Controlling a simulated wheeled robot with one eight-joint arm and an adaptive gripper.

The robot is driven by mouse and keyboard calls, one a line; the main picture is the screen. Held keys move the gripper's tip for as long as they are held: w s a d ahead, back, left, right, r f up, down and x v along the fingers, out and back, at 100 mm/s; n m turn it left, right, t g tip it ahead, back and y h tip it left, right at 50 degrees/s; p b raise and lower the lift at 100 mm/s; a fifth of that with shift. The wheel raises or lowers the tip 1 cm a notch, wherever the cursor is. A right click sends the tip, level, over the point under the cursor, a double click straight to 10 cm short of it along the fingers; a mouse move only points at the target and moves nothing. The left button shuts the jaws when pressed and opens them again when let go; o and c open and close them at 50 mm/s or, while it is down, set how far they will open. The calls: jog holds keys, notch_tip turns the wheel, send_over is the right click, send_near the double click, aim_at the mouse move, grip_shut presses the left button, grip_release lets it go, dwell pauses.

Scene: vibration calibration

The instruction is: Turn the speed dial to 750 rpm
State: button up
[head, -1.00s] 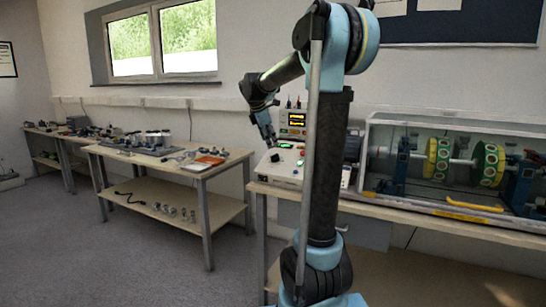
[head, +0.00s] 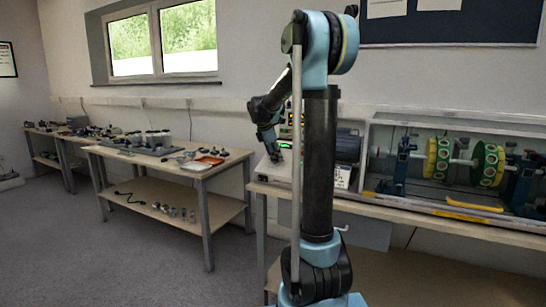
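The control box (head: 267,171) stands on the right-hand bench, a pale box with a sloped front panel and a small green display (head: 284,145). Much of it is hidden behind my arm. The speed dial cannot be made out. My gripper (head: 275,158) points down at the left part of the panel, close to or touching it; which of these I cannot tell. Its fingers are too small and dark to show whether they are open or shut.
A clear-walled test rig (head: 450,208) with green and yellow discs (head: 486,165) stands on the bench to the right. A motor-like dark grey unit (head: 348,146) sits behind my arm. A wooden bench (head: 215,168) with parts stands left, with open floor (head: 160,250) in front.

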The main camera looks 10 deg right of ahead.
jog(key=c, duration=0.9)
jog(key=shift+o, duration=0.3)
jog(key=shift+w+r, duration=0.1)
